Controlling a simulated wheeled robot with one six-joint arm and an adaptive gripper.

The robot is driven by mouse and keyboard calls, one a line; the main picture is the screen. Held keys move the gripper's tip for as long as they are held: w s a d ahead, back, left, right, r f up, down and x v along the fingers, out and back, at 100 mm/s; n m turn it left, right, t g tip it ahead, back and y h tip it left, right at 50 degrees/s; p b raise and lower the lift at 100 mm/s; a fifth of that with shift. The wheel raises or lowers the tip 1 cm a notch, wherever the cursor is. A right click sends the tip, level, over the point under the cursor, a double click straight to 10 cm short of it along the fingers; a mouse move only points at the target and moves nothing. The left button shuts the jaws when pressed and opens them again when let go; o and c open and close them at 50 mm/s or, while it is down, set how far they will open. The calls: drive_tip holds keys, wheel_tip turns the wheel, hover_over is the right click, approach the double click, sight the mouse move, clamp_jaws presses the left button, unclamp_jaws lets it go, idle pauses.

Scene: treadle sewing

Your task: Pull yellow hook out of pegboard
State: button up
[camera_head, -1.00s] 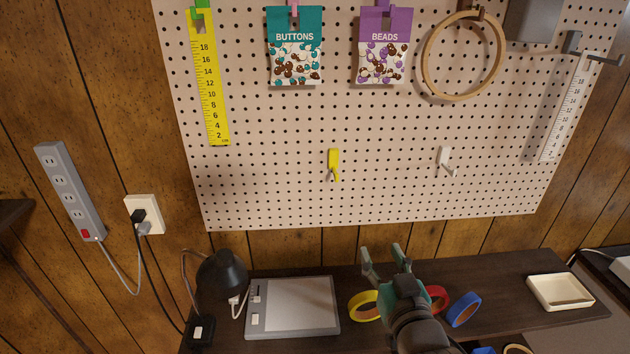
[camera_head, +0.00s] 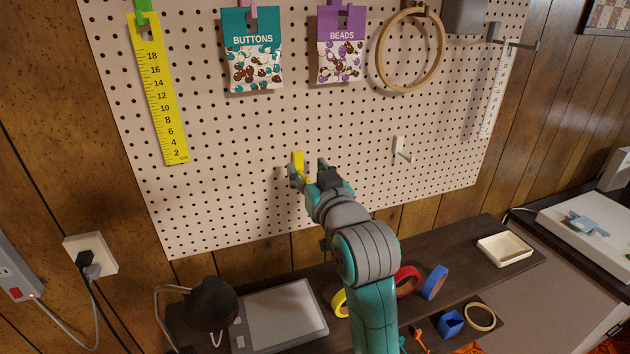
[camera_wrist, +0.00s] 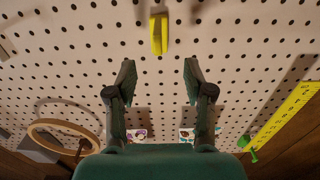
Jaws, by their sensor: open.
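The yellow hook (camera_head: 298,160) is on the pegboard (camera_head: 235,185), below the button and bead packets. In the head view its lower part is hidden by my gripper. In the wrist view the yellow hook (camera_wrist: 159,34) shows at the top middle, beyond the gap between the fingertips of my gripper (camera_wrist: 158,68). The fingers do not appear to touch it.
A white hook (camera_head: 400,149) is on the board to the right. A yellow ruler (camera_head: 160,95) hangs at left, and a wooden hoop (camera_head: 383,70) at upper right. Below, the dark shelf (camera_head: 465,240) holds tape rolls and a cream tray (camera_head: 504,249).

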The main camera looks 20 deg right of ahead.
sight(299, 156)
drive_tip(key=shift+w, duration=2.75)
drive_tip(key=c, duration=0.9)
clamp_jaws()
drive_tip(key=shift+s, duration=1.35)
drive_tip(key=shift+s, duration=2.45)
drive_tip(key=shift+d, duration=0.1)
